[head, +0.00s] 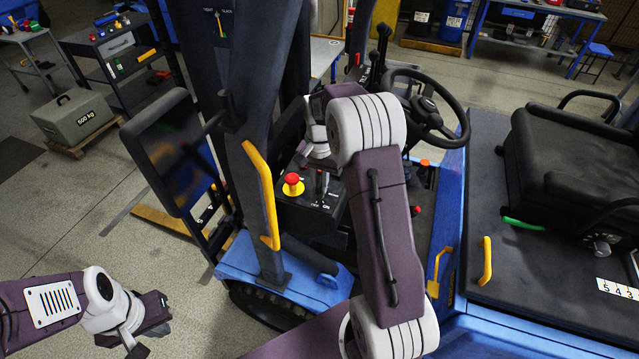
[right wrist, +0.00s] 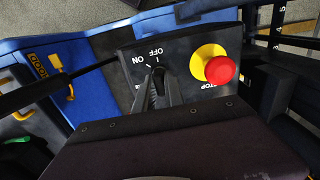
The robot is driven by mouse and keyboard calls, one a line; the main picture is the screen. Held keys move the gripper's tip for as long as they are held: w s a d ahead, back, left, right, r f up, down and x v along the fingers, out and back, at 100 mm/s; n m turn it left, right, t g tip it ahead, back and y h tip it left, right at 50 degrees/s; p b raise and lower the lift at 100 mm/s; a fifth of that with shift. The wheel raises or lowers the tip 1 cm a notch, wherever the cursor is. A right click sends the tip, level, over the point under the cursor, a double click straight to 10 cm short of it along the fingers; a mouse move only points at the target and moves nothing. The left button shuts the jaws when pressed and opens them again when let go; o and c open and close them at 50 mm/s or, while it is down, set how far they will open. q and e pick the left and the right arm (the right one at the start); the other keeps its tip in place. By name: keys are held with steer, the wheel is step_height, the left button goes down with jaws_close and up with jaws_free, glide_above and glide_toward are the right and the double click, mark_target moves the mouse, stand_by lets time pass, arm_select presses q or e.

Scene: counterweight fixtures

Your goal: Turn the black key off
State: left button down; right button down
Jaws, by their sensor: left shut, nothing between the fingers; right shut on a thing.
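The black key sits on a dark control panel (head: 305,200) on the blue forklift; the fingers cover almost all of it, so I cannot tell its angle. My right gripper (right wrist: 160,82) is shut on the key, with its fingertips at the panel beside the white ON and OFF marks. In the head view, the right gripper (head: 321,184) reaches the panel from above. My left gripper (head: 148,325) is shut and empty at the lower left, above the floor, well away from the panel.
A red stop button on a yellow base (head: 292,185) is close to the right gripper; it also shows in the wrist view (right wrist: 219,69). A steering wheel (head: 463,125) and a yellow handle (head: 262,195) flank the panel.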

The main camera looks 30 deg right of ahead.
steer(key=c, duration=1.4)
jaws_free()
steer(key=shift+d, duration=0.1)
steer(key=shift+c, duration=0.2)
step_height(320, 180, up, 9)
steer(key=shift+r+b, duration=0.1)
steer(key=shift+b, duration=0.75)
steer(key=s+a+f+n+b, duration=0.4)
steer(key=s+a+f+b, duration=0.1)
steer(key=s+f, duration=0.4)
steer(key=s+a+f+n+t+b, duration=0.1)
steer(key=s+a+f+n+b, duration=0.4)
steer(key=s+f, duration=0.4)
step_height(320, 180, down, 4)
steer(key=shift+a+f+n, duration=0.2)
steer(key=shift+a+n, duration=0.1)
steer(key=shift+a, duration=0.25)
